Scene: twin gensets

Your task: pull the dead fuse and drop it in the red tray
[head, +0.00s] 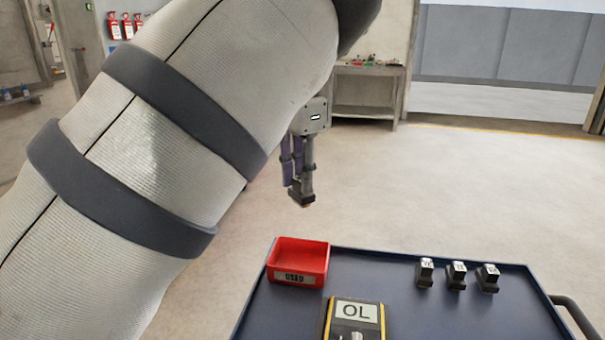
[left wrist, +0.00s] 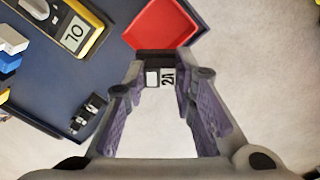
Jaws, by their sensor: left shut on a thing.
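My left gripper (head: 297,172) is shut on a small dark fuse, and its fingers point down. The fuse (head: 302,199) shows at the fingertips above the red tray in the picture. In the left wrist view the fuse (left wrist: 160,73) sits between the fingertips, with a white label that seems to read 2A. The red tray (head: 298,262), with a label on its front, sits at the far left corner of the cart top. In the left wrist view the tray (left wrist: 185,28) lies just beyond the fuse, whose far end overlaps its edge. My right gripper is not in view.
The dark blue cart top (head: 400,300) holds a yellow-edged meter (head: 355,318) reading OL and three small dark fuses with white tops (head: 457,275). A handle (head: 575,315) is at the right. Open floor surrounds the cart; a workbench (head: 368,90) stands behind.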

